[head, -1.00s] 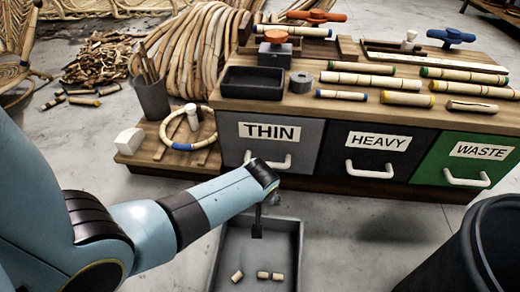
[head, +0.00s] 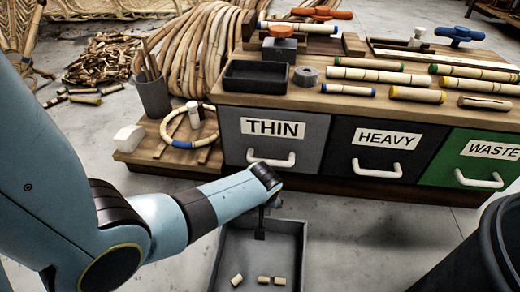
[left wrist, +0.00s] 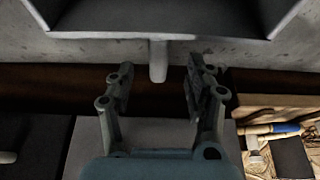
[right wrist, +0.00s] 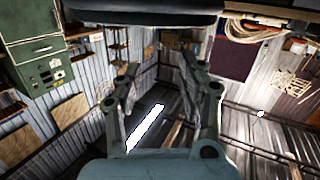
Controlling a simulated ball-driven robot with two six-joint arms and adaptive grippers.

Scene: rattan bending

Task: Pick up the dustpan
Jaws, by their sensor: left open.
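The dustpan (head: 292,238) is a dark grey open tray on the floor, holding three short cane pieces (head: 264,280). In the left wrist view its pan (left wrist: 160,18) is at the top, and its pale grey handle (left wrist: 158,62) points down between my left fingertips. My left gripper (left wrist: 160,75) is open, with a finger apart on each side of the handle. In the head view the left gripper (head: 262,222) hangs over the pan's drawer-side end, and the handle is hidden. My right gripper (right wrist: 158,75) is open and empty, seen only in its own wrist view.
A workbench with THIN (head: 272,128), HEAVY (head: 387,139) and WASTE (head: 493,150) drawers stands just behind the dustpan. A dark bin (head: 500,245) stands at the right. A low wooden platform (head: 140,158) is at the left.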

